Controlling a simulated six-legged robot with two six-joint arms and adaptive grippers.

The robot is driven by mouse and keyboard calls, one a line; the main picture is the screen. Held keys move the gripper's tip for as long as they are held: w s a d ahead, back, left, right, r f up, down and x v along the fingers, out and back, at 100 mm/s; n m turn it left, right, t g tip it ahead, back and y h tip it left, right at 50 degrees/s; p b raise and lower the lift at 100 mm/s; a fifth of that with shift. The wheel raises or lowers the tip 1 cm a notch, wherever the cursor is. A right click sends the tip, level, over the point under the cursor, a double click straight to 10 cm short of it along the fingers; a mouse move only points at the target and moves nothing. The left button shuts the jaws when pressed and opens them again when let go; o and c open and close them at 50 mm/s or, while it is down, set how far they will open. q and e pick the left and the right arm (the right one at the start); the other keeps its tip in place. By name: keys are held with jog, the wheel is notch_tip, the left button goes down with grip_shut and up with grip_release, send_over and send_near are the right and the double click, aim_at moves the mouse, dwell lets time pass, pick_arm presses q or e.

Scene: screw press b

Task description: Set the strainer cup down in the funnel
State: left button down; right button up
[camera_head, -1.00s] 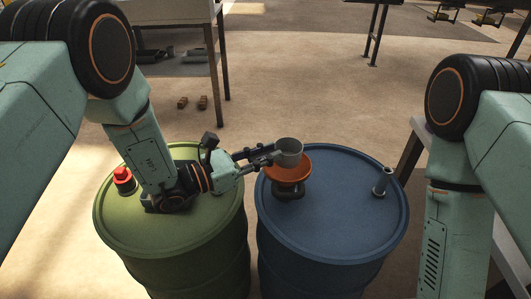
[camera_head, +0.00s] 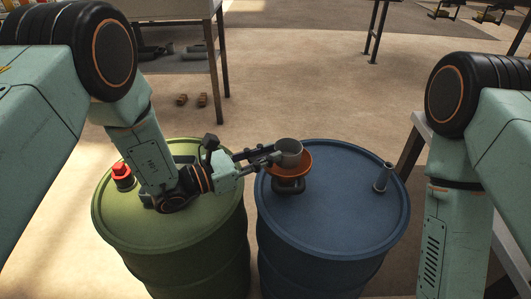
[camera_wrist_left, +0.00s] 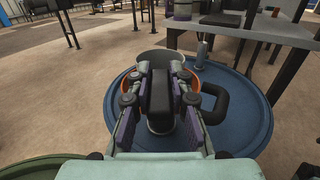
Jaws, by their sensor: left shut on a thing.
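The grey strainer cup (camera_head: 288,150) is upright at the orange funnel (camera_head: 303,169) on top of the blue drum. Its lower part sits inside the funnel's rim in the head view; I cannot tell whether it touches the funnel's bottom. My left gripper (camera_head: 272,156) reaches in from the left and is shut on the cup's near left side. In the left wrist view the cup's rim (camera_wrist_left: 160,56) shows beyond my fingers (camera_wrist_left: 160,90), and the orange funnel edge shows behind them. My right gripper is out of view; only my right arm shows.
The blue drum (camera_head: 335,224) has an upright grey pipe (camera_head: 382,178) at its right. The green drum (camera_head: 170,232) stands beside it under my left arm, with a red cap (camera_head: 121,171). A table stands behind at left. Open floor lies behind the drums.

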pick_arm(q)
jog(key=shift+f, duration=0.35)
dwell(0.3)
jog(key=shift+f+b, duration=0.6)
jog(key=shift+f, duration=0.1)
jog(key=c, duration=1.1)
grip_release()
jog(key=shift+c, duration=0.2)
jog(key=v, duration=1.2)
